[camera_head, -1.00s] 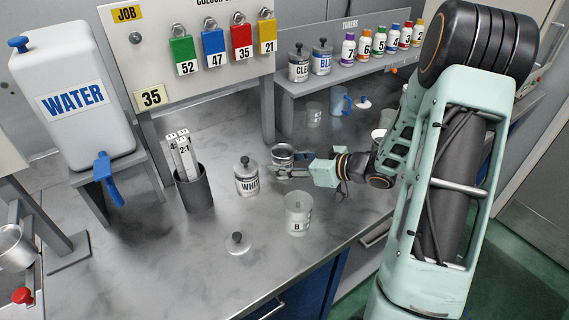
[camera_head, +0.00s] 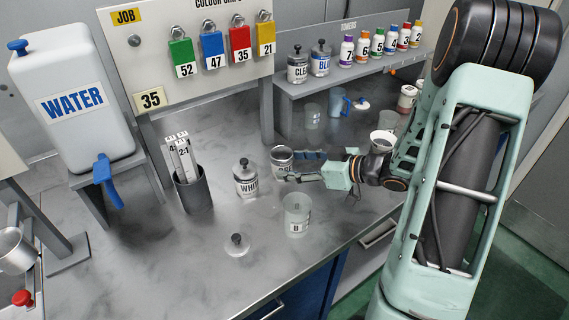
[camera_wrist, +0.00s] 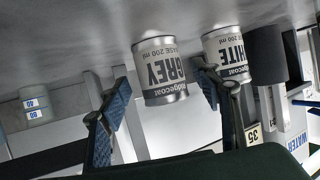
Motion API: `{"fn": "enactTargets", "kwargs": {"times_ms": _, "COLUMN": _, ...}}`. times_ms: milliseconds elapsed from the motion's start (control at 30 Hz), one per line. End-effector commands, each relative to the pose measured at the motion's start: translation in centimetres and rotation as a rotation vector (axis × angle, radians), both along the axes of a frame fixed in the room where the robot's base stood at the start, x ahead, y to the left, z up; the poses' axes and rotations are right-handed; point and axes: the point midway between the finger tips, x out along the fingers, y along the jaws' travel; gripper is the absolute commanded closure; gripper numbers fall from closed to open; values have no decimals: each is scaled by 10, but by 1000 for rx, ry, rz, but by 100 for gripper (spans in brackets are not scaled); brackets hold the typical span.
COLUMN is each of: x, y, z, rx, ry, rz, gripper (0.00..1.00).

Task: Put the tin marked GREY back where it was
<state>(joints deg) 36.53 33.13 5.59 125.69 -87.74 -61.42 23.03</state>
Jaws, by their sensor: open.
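The tin marked GREY (camera_head: 281,168) stands upright on the grey counter, with no lid on it, just right of the lidded tin marked WHITE (camera_head: 245,180). In the wrist view, which is upside down, the GREY tin (camera_wrist: 163,72) shows its label between the spread fingers, with the WHITE tin (camera_wrist: 230,56) beside it. My gripper (camera_head: 297,166) is open just right of the GREY tin, fingers pointing at it. In the wrist view my gripper (camera_wrist: 162,108) holds nothing. Whether a finger touches either tin, I cannot tell.
A glass beaker marked B (camera_head: 297,216) stands in front of the gripper. A loose lid (camera_head: 237,244) lies near the counter's front. A dark holder (camera_head: 194,193) of sticks stands left. The toner shelf (camera_head: 345,80) is behind.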

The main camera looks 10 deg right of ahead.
Motion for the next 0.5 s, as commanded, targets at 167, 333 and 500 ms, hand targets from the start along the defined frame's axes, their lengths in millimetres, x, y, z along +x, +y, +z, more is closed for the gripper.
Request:
{"fn": "enactTargets", "kwargs": {"times_ms": 167, "x": -26, "y": -28, "z": 17, "rx": -2, "ry": 0, "rz": -4, "gripper": 42}}
{"fn": "enactTargets", "kwargs": {"times_ms": 333, "x": -44, "y": -46, "z": 28, "rx": -1, "ry": -1, "rz": -3, "gripper": 42}}
{"fn": "enactTargets", "kwargs": {"times_ms": 500, "x": -54, "y": -54, "z": 32, "rx": 1, "ry": -1, "rz": 0, "gripper": 42}}
